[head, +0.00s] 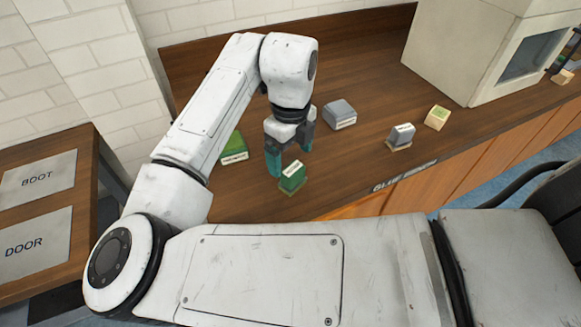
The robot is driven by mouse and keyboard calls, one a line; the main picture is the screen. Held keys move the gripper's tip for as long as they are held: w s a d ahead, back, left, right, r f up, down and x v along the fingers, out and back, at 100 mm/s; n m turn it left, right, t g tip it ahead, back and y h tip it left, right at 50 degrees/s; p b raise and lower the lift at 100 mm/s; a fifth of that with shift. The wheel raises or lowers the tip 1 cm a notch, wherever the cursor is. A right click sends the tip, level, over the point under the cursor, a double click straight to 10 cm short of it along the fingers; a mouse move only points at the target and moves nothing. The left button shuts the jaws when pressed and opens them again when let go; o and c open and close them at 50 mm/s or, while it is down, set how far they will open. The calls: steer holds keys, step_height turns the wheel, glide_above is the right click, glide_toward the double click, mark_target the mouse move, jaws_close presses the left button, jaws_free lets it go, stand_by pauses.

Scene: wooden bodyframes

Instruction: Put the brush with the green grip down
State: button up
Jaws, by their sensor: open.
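A small brush with a green grip (292,179) sits on the brown wooden counter, with a pale label on top and a tan edge at its base. My gripper (289,160) is open. Its two dark teal fingers point down at the brush, one to its left and one behind it to the right. I cannot tell whether a finger still touches the brush.
A larger green block (235,147) is partly hidden behind my arm. A grey block (340,112), a grey-topped brush (401,134) and a tan block (437,117) stand to the right. A beige cabinet (460,50) fills the back right. BOOT and DOOR plates lie left.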

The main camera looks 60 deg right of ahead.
mark_target(291, 167)
steer(key=shift+r, duration=2.25)
steer(key=shift+s, duration=0.1)
